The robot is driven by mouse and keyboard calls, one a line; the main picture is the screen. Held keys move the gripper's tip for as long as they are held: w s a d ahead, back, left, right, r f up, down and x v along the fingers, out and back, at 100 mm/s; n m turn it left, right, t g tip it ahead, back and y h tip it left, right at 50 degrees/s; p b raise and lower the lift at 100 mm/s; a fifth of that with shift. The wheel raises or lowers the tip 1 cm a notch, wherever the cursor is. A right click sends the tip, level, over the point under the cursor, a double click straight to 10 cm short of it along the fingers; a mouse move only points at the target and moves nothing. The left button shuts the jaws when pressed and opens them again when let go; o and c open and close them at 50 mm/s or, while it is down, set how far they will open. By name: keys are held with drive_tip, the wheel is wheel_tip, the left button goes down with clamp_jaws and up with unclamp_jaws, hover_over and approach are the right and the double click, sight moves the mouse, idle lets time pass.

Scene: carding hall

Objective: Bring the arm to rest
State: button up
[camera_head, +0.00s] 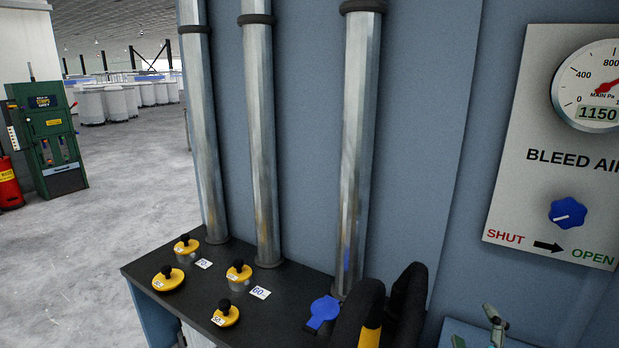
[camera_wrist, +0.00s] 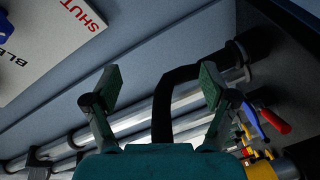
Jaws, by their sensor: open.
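My gripper (camera_wrist: 160,86) shows in the wrist view, with a teal body at the bottom edge. Its two fingers stand wide apart, open, with nothing between the pads. Beyond the fingers are a dark curved band, metal pipes and a blue-grey wall. I cannot clearly make out the gripper in the head view. Dark rounded shapes with a yellow part (camera_head: 371,325) stand at the bottom centre there. I cannot tell whether they are part of my arm.
A dark bench top (camera_head: 195,290) carries several yellow weights with black knobs and a blue clamp (camera_head: 322,313). Metal pipes (camera_head: 262,140) rise behind it. A bleed air panel (camera_head: 560,110) with gauge and blue knob is at right. Floor (camera_head: 90,260) is clear at left.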

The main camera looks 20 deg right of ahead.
drive_tip(key=s+a+f+y, duration=0.1)
drive_tip(key=a+f, duration=0.2)
drive_tip(key=s+a+f+y, duration=0.1)
drive_tip(key=a+f, duration=0.2)
drive_tip(key=s+a+f+m, duration=0.1)
drive_tip(key=a+f, duration=0.2)
drive_tip(key=shift+s+t+y, duration=0.35)
drive_tip(key=shift+t+y, duration=0.05)
drive_tip(key=s+a+f+m+y, duration=0.2)
drive_tip(key=s+a+f, duration=0.35)
drive_tip(key=s, duration=0.25)
drive_tip(key=s+a+f+m+y, duration=0.1)
drive_tip(key=s+a+f+y, duration=0.1)
drive_tip(key=s+a+f, duration=0.4)
drive_tip(key=s+a+r+m+y, duration=0.1)
drive_tip(key=s+a, duration=0.1)
drive_tip(key=s, duration=0.4)
drive_tip(key=s+a+r+m+y, duration=0.1)
drive_tip(key=s+a, duration=0.1)
drive_tip(key=s, duration=0.4)
drive_tip(key=shift+s+a+r, duration=0.2)
drive_tip(key=shift+r, duration=0.2)
idle(1.2)
